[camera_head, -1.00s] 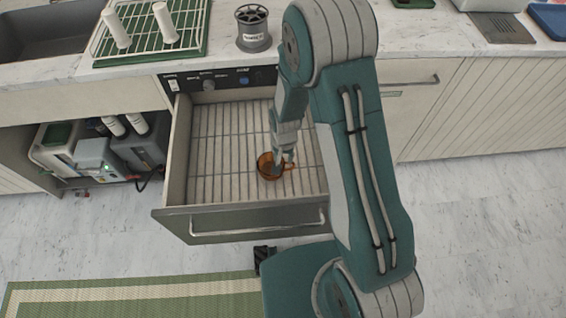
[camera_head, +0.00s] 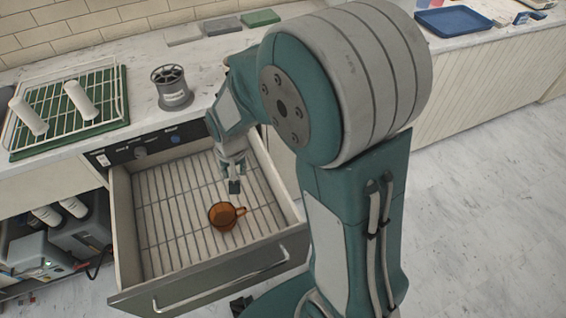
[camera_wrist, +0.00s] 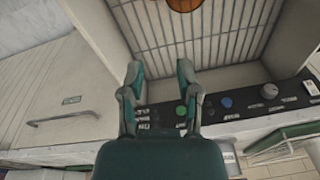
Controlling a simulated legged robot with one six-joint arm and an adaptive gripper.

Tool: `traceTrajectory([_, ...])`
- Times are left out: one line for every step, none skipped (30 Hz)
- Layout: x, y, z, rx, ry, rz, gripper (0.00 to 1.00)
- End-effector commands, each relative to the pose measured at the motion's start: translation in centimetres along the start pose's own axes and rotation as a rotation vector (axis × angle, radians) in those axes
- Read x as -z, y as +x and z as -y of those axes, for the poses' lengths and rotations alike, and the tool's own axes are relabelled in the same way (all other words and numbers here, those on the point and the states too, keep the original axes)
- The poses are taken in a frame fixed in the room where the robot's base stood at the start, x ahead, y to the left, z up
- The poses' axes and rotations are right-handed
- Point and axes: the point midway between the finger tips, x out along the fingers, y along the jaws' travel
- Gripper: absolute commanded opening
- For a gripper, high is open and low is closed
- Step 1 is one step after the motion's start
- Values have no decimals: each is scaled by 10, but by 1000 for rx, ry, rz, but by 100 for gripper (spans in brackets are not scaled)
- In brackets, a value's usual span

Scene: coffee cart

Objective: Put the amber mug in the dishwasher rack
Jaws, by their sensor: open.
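The amber mug (camera_head: 224,215) sits on the wire rack (camera_head: 165,235) inside the pulled-out dishwasher drawer, its handle to the right. It also shows at the top edge of the wrist view (camera_wrist: 184,4), partly cut off. My gripper (camera_head: 234,186) is above the rack, behind the mug and apart from it. In the wrist view my gripper (camera_wrist: 160,78) has its two fingers spread with nothing between them.
The drawer's front wall (camera_head: 215,285) and side walls stand around the rack. A control panel (camera_head: 150,145) lies along the back. On the counter are a grey rinser (camera_head: 172,88) and a drying rack (camera_head: 122,100) with white cylinders. Rack space left of the mug is free.

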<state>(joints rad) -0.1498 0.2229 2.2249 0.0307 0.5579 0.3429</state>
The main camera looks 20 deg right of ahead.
Motion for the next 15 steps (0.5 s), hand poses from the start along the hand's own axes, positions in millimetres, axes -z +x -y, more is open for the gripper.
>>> traceTrajectory([-1,-22,-4,8,-12,-29,43])
traceTrajectory([-3,-32,-7,11,-19,-40,43])
traceTrajectory([-6,-46,-11,15,-31,-57,43])
traceTrajectory([-8,-56,-14,17,-38,-69,43])
traceTrajectory([-11,-66,-17,20,-46,-82,43])
traceTrajectory([-15,-78,-21,22,-57,-97,43])
traceTrajectory([-18,-87,-23,24,-65,-111,43])
traceTrajectory([-22,-96,-26,25,-74,-123,43])
traceTrajectory([-27,-108,-31,27,-83,-140,43])
traceTrajectory([-31,-116,-34,28,-91,-153,43])
traceTrajectory([-35,-124,-37,28,-99,-164,43])
traceTrajectory([-41,-135,-41,29,-110,-182,43])
traceTrajectory([-46,-142,-44,29,-118,-195,43])
traceTrajectory([-51,-150,-47,28,-125,-208,43])
traceTrajectory([-58,-159,-52,27,-136,-224,43])
